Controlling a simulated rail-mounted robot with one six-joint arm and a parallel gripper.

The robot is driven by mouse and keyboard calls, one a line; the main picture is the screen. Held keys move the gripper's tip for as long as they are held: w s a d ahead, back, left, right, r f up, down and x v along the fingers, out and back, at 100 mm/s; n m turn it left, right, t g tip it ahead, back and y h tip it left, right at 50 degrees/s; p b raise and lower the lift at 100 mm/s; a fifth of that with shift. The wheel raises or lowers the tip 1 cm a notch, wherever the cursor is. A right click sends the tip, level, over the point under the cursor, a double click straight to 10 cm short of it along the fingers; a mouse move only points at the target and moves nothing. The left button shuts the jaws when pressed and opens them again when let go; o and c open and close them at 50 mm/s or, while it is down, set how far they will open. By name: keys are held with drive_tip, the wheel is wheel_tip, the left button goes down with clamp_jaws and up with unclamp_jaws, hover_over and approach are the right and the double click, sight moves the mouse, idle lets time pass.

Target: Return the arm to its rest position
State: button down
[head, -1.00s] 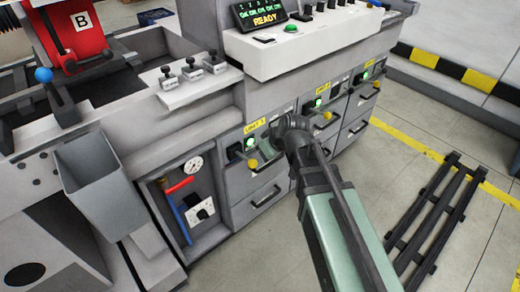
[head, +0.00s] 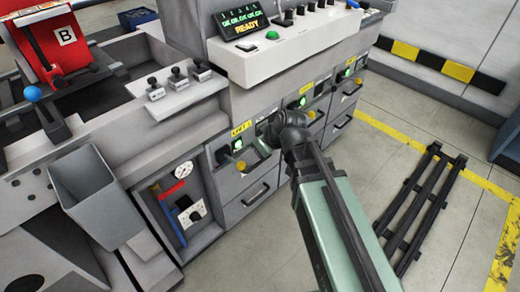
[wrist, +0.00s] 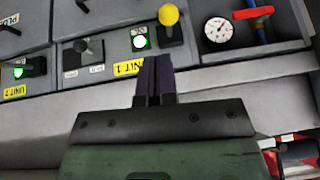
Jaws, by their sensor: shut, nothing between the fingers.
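My gripper (wrist: 154,80) shows in the wrist view with its two dark fingers together and nothing between them. It points toward the front of the machine, near the yellow UNIT 1 label (wrist: 129,68) and a yellow-knobbed lever (wrist: 168,16). I cannot tell whether the fingers touch the panel. In the head view my arm reaches in from the lower right, and its wrist hides the fingers and part of the unit panel.
The machine's drawers (head: 248,197) and grey bin (head: 97,195) are left of my arm. A gauge (wrist: 219,29) with red and blue valve parts sits beside the unit panel. A dark slatted rack (head: 428,205) lies on the floor at right. The display (head: 240,20) reads READY.

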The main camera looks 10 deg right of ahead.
idle(0.3)
drive_tip(key=s+d+f+m+g+h, duration=0.2)
drive_tip(key=s+d+m+g+h, duration=0.2)
drive_tip(key=s+d+m, duration=0.4)
wheel_tip(320, 180, up, 13)
drive_tip(key=s+d+p, duration=0.2)
drive_tip(key=p, duration=1.1)
drive_tip(key=shift+d+r+p, duration=0.2)
drive_tip(key=shift+p, duration=0.15)
